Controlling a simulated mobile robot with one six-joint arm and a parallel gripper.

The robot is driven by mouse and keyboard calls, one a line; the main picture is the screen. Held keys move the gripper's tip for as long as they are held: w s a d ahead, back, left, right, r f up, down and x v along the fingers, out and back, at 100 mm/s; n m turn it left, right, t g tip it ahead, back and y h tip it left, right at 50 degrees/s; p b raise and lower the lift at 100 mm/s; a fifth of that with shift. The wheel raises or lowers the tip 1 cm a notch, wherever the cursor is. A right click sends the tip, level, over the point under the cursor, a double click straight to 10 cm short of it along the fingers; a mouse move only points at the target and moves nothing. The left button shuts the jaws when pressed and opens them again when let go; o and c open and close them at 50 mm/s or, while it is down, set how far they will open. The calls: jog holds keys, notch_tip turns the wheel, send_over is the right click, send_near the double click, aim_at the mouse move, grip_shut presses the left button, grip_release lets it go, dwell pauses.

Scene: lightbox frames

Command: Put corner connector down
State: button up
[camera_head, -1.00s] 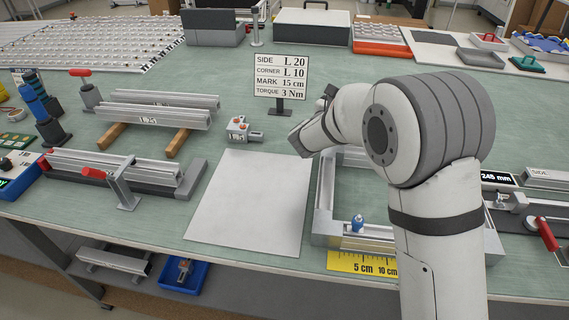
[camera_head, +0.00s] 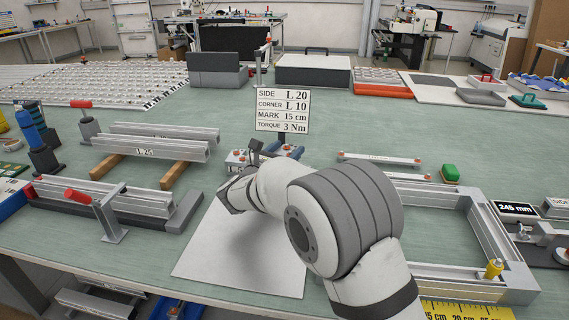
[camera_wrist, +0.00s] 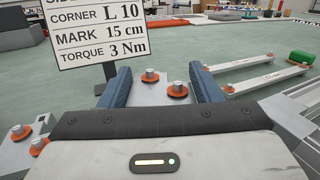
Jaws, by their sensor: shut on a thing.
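My gripper (camera_wrist: 160,76) has its two blue fingers shut on a grey corner connector (camera_wrist: 152,96) with two bolts on orange washers. The sign (camera_head: 282,110) reads side L 20, corner L 10, mark 15 cm, torque 3 Nm.
The white sheet (camera_head: 210,262) lies bare below my arm. An aluminium frame (camera_head: 490,235) stands right, with a yellow ruler (camera_head: 465,311) at the front. Two bars (camera_head: 380,160) and a green block (camera_head: 450,173) lie behind it. Profiles on wooden blocks (camera_head: 160,143) stand left.

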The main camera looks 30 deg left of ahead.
notch_tip(320, 180, down, 3)
jog(key=shift+f, duration=0.15)
jog(key=shift+f, duration=0.15)
jog(key=o, duration=1.2)
jog(key=shift+s, duration=0.1)
jog(key=s, duration=0.8)
jog(key=s+a, duration=0.1)
jog(key=s, duration=0.2)
jog(key=shift+s+f, duration=0.15)
jog(key=shift+s, duration=0.25)
